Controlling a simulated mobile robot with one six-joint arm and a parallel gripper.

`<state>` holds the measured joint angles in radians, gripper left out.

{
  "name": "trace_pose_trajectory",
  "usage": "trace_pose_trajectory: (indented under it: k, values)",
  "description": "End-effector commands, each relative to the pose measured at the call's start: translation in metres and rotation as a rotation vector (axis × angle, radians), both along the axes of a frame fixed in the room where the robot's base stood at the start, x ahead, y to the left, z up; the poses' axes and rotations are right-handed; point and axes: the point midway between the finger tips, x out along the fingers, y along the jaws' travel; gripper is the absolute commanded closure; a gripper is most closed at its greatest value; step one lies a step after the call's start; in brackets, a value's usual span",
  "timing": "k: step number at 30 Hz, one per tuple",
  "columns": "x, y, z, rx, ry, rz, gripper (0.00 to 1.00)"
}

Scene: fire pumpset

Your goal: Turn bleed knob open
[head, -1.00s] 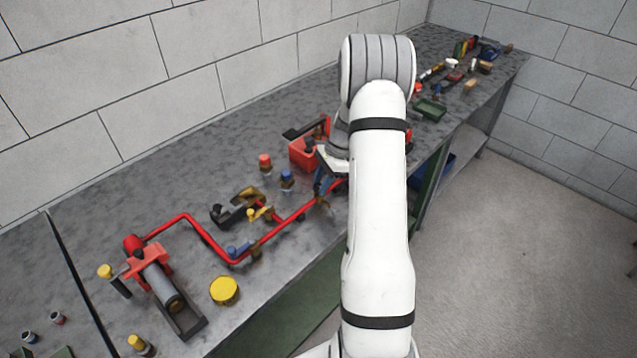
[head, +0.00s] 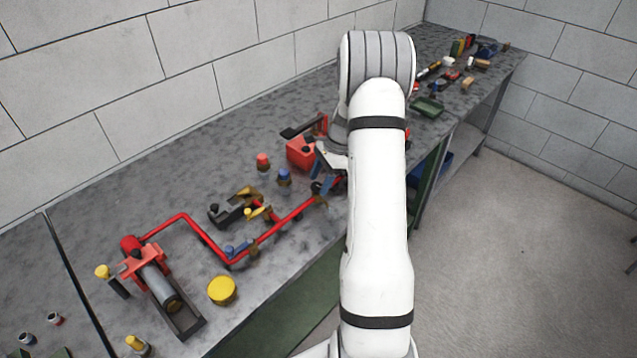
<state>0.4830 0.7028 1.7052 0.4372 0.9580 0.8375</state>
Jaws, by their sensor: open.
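My gripper (head: 322,174) is open at the far end of the red pipe (head: 285,222), just in front of the red pump box (head: 300,151). Its fingers show only in part, because my white arm covers the right side. A small dark round part (head: 316,187) shows at the pipe's end, beside the fingers. I cannot tell whether it is the bleed knob, or whether the fingers touch it. No part is clearly marked as the bleed knob.
Along the pipe are a blue-handled valve (head: 238,249) and a yellow-handled valve (head: 255,212). A red-capped post (head: 263,161) and a blue-capped post (head: 284,177) stand left of my gripper. A yellow round lid (head: 222,290) lies near the bench's front edge. Loose tools lie at the back right.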

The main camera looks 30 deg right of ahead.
Motion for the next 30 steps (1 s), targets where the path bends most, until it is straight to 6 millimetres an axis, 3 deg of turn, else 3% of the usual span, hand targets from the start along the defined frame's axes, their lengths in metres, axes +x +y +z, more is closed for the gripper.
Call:
trace_pose_trajectory:
  k: [9,15,25,30]
  values:
    - [-0.002,-0.021,0.047,-0.001,-0.001,-0.002,0.48]
    - [-0.004,-0.027,0.061,-0.001,0.002,-0.001,0.48]
    - [-0.004,-0.025,0.064,-0.003,0.000,0.006,0.48]
    - [-0.012,-0.002,0.089,-0.041,-0.043,0.107,0.48]
